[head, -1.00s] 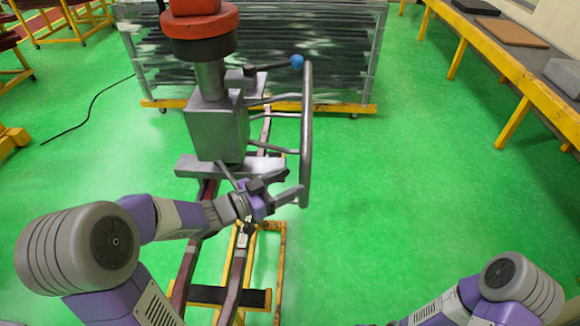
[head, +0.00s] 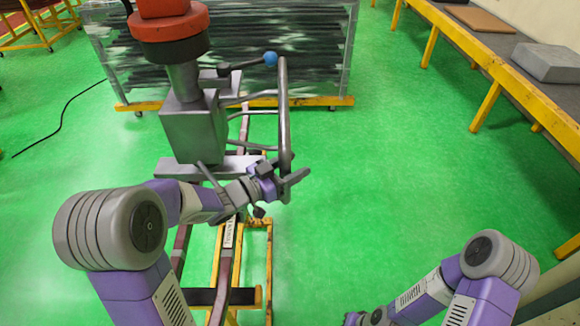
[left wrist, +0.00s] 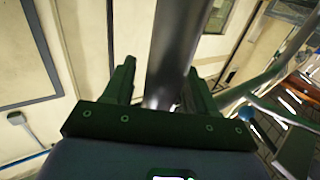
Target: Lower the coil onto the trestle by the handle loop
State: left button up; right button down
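A grey lifting head (head: 195,130) with a red top hangs at left centre in the head view. The handle loop (head: 284,110), a tall grey tube on several arms, stands at its right. The coil (head: 183,245), long dark-red bars, is under the head's crossbeam, above the yellow trestle (head: 268,265). I cannot tell whether they touch. My left gripper (head: 286,181) is at the loop's lower end. In the left wrist view the tube (left wrist: 175,55) passes between its fingers (left wrist: 162,88), with a gap visible at the left finger. My right gripper (head: 358,318) barely shows at the bottom edge.
A blue-knobbed lever (head: 270,59) sticks out near the loop's top. A rack (head: 340,101) stands behind the lifting head. A long yellow-legged bench (head: 505,75) runs along the right wall. The green floor between the loop and bench is clear.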

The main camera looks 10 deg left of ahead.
pick_arm(q)
grip_shut()
dwell(1.1)
dwell(0.5)
dwell(1.5)
